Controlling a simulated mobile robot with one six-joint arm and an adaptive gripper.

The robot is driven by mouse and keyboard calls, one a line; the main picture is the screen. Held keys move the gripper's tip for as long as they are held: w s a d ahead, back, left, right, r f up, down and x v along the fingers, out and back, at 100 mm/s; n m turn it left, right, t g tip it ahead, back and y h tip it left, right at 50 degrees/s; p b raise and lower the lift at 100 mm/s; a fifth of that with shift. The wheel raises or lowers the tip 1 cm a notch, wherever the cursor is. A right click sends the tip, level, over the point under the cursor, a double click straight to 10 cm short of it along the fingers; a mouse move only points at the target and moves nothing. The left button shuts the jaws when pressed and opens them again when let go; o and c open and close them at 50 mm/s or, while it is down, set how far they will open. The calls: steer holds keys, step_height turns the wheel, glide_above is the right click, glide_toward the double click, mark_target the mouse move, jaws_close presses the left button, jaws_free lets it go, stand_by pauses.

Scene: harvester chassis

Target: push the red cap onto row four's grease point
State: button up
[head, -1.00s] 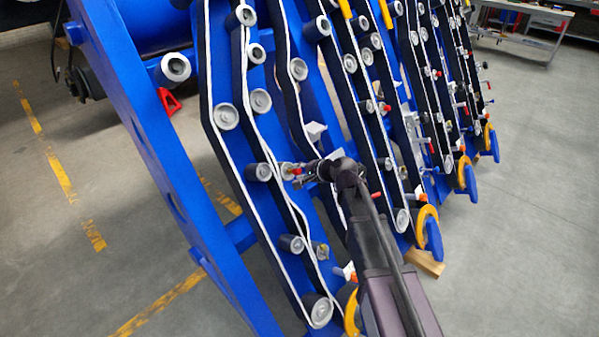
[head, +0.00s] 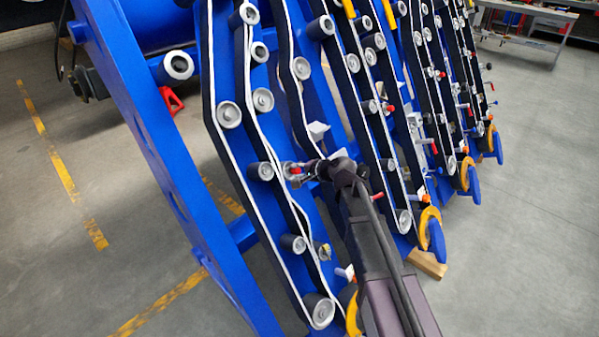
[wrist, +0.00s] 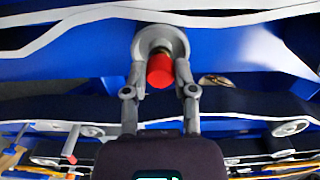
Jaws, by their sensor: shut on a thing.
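In the wrist view the red cap (wrist: 160,71) is between the two grey fingers of my gripper (wrist: 161,85), which are shut on it. Directly behind the cap is a round grey boss (wrist: 178,38) with a short dark, brassy fitting (wrist: 159,49) at its middle. The cap overlaps the fitting in this view; whether it is seated on it I cannot tell. In the head view my gripper (head: 304,171) is small, with the red cap (head: 296,170) at its tip against a grey round part on the nearest row.
Blue row units with white belts and grey rollers (head: 229,114) stand close around my gripper. More rows with small red and orange parts (head: 390,108) lie to the right. A yellow and blue row tip (head: 431,228) is low on the right. The grey floor (head: 530,190) is open at right.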

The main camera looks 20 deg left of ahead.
steer(key=shift+w+a+f, duration=0.1)
steer(key=shift+a+f, duration=0.05)
steer(key=shift+a, duration=0.05)
steer(key=o, duration=0.8)
stand_by(0.8)
